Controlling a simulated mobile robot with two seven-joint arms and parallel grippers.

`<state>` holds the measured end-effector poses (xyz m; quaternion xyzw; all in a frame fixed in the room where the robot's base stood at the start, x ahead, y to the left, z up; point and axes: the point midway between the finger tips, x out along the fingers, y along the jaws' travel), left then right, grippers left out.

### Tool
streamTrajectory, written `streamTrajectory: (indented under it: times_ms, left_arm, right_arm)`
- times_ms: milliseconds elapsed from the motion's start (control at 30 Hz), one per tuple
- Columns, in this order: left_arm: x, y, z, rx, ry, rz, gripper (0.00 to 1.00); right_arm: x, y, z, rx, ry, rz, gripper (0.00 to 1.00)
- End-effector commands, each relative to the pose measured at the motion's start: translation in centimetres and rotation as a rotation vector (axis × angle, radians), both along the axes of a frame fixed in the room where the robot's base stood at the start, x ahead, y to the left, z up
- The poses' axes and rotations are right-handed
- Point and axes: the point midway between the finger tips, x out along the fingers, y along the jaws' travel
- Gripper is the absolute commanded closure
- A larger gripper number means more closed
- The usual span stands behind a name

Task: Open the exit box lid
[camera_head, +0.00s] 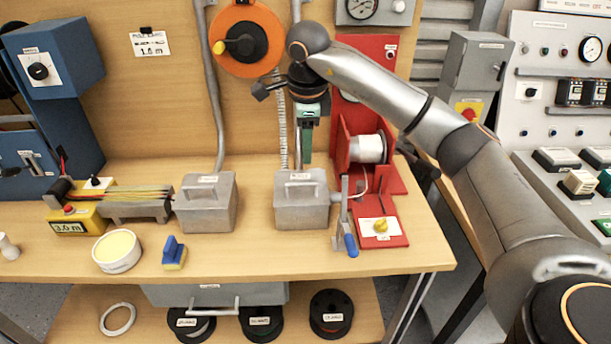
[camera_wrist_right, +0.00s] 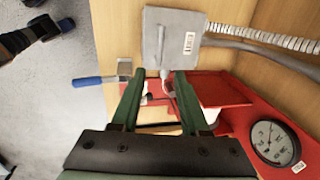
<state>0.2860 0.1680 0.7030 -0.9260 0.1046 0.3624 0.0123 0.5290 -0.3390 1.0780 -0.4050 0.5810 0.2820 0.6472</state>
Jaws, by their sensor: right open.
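Two closed grey metal boxes with handled lids stand on the wooden bench in the head view, a left one (camera_head: 207,204) and a right one (camera_head: 302,206). Their labels are too small to read, so I cannot tell which is named the exit box. My right gripper (camera_head: 306,158) points down above and behind the right box, apart from it. In the right wrist view, its two green fingers (camera_wrist_right: 157,78) are spread with nothing held, and a grey labelled box (camera_wrist_right: 172,38) lies beyond the tips. My left gripper is not in view.
A red stand with a white spool (camera_head: 368,149) is right of the right box. A blue-handled lever (camera_head: 350,244) stands at that box's front right corner. Conduits run down the back panel behind both boxes. A blue-and-yellow block (camera_head: 174,252) lies in front; bench between the boxes is clear.

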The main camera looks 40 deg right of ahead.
Motion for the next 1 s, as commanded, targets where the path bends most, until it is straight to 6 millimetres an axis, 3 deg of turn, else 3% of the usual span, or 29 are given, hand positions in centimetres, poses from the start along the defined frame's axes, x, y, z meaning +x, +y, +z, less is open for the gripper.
streamTrajectory:
  times_ms: [300, 500, 900, 1000]
  left_arm:
    - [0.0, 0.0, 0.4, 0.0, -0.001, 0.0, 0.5]
    - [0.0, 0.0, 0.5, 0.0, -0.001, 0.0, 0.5]
    - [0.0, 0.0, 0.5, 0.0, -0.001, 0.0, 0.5]
    - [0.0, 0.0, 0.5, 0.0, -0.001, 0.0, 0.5]
  right_arm:
    - [1.0, -0.6, -6.5, 0.002, 0.005, 0.0, 0.55]
    - [1.5, -0.8, -9.0, 0.002, 0.002, 0.001, 0.55]
    - [1.6, -0.9, -9.8, 0.003, -0.001, 0.002, 0.55]
    - [1.6, -0.9, -9.8, 0.003, -0.001, 0.002, 0.65]
